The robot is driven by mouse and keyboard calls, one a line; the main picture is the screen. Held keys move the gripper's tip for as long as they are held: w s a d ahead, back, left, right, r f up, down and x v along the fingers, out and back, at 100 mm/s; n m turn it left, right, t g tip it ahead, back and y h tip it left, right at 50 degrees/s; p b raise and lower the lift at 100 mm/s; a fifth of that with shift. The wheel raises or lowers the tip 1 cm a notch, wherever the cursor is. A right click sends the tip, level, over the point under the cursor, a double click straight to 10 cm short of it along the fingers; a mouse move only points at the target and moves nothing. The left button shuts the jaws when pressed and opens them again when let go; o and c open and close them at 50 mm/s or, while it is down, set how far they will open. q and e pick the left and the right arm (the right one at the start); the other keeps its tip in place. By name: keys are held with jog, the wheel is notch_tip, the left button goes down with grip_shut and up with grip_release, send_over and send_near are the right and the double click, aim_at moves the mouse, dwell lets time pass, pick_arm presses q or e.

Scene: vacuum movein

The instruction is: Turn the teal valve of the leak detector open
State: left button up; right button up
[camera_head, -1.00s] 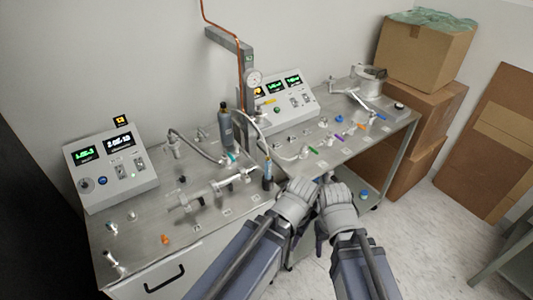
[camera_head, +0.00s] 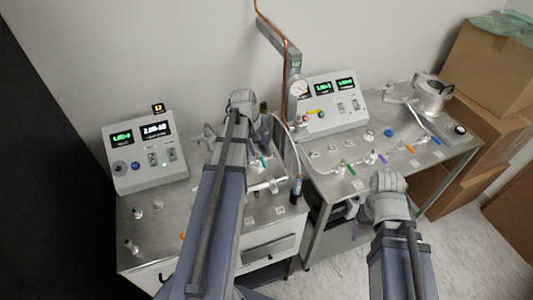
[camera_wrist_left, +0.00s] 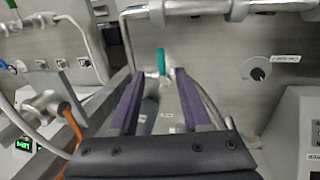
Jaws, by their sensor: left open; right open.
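The teal valve handle (camera_wrist_left: 161,61) shows in the left wrist view, standing just beyond and between the fingertips of my left gripper (camera_wrist_left: 159,76). The gripper is open and empty, its two purple fingers apart. In the head view the teal handle (camera_head: 263,161) is a small spot on the left bench, right of my left forearm, and my arm hides most of the left gripper. The grey console with green and white displays (camera_head: 146,150) stands on the left bench. My right gripper (camera_head: 355,218) hangs open in front of the right bench, apart from the valve.
A dark cylinder (camera_head: 296,190) stands near the left bench's front right edge. The right bench (camera_head: 325,185) carries several small coloured-handle valves and a second console (camera_head: 330,105). A post with a copper tube (camera_head: 292,75) rises between the benches. Cardboard boxes (camera_head: 490,70) are stacked at right.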

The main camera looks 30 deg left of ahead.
aim_at(264, 163)
pick_arm(q)
jog(key=shift+a, duration=0.1)
jog(key=f+b, duration=0.5)
jog(key=w+d+f+b, duration=0.1)
jog(key=f+b, duration=0.1)
jog(key=shift+f+b, duration=0.3)
jog(key=shift+b, duration=0.1)
jog(key=shift+c, duration=0.2)
grip_shut()
dwell(1.1)
